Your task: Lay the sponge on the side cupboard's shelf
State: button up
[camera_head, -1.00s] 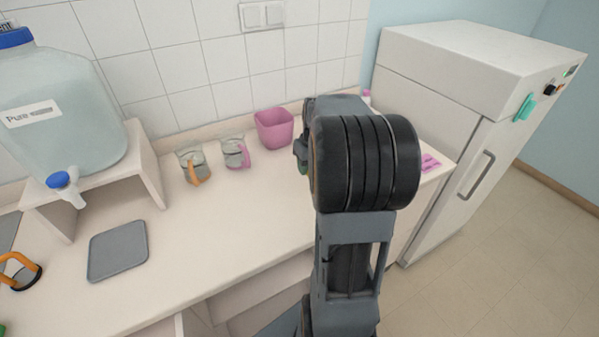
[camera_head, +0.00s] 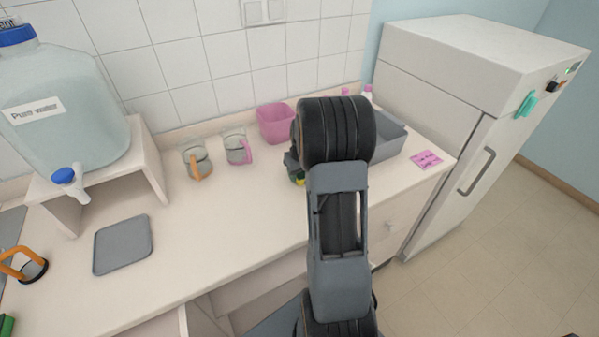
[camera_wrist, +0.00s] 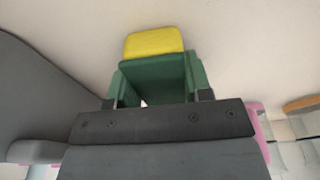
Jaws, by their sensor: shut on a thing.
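The sponge (camera_wrist: 155,42) is yellow and green and shows at the top middle of the wrist view. My gripper (camera_wrist: 154,80) is shut on it. In the head view a small yellow and green patch of the sponge (camera_head: 298,178) shows beside my gripper (camera_head: 293,166), mostly hidden by my arm. They are over the counter, in front of the pink bin; I cannot tell the exact height. I cannot make out the side cupboard's shelf in either view.
A tall white cabinet (camera_head: 445,130) stands right.

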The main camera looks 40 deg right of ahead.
jog(key=shift+f, duration=0.1)
jog(key=shift+f, duration=0.15)
jog(key=o, duration=0.9)
